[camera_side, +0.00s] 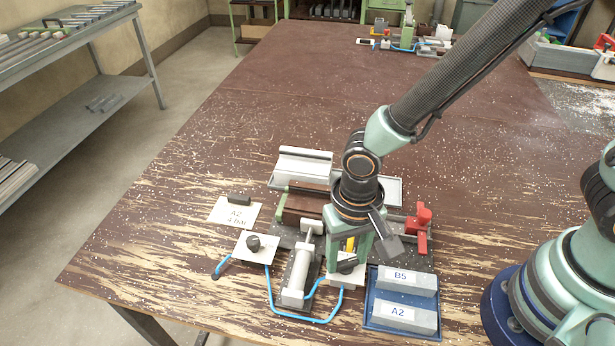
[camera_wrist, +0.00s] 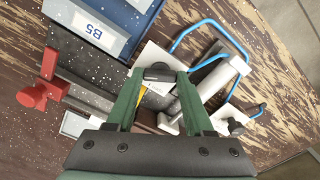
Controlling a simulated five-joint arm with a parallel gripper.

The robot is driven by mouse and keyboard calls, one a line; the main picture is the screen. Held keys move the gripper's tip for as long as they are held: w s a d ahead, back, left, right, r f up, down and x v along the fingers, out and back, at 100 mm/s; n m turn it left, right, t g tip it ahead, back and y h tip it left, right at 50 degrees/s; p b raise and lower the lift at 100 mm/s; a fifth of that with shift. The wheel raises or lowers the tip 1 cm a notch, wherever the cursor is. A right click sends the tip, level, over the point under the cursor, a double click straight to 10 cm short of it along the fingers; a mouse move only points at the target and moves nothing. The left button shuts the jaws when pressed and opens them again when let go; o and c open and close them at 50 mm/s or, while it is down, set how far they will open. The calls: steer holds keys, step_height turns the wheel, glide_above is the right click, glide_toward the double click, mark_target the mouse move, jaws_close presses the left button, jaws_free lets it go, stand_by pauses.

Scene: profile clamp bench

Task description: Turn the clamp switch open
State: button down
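A black knob (camera_side: 348,263), which looks like the clamp switch, sits on a white plate (camera_side: 338,280) with a blue hose. My gripper (camera_side: 352,250) points down just above it. In the wrist view my gripper (camera_wrist: 160,76) has its green fingers apart, with the black knob (camera_wrist: 159,71) between the tips. Whether the fingers touch the knob cannot be told. A yellow mark (camera_side: 350,243) shows near the knob. The white clamp cylinder (camera_side: 299,270) lies left of it. My wrist hides part of the clamp and the profile (camera_side: 303,163).
A second black knob (camera_side: 253,242) stands on a white plate to the left. A blue tray (camera_side: 370,312) with blocks marked B5 and A2 is close on the right. A red clamp (camera_side: 422,225) stands farther right. An A2 4 bar card (camera_side: 236,212) lies left.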

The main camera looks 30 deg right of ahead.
mark_target(347, 261)
steer(key=shift+n, duration=0.3)
steer(key=n, duration=1.1)
steer(key=shift+n, duration=0.3)
stand_by(0.4)
steer(key=shift+c, duration=1.4)
jaws_free()
step_height(347, 261, up, 12)
steer(key=shift+r, duration=0.1)
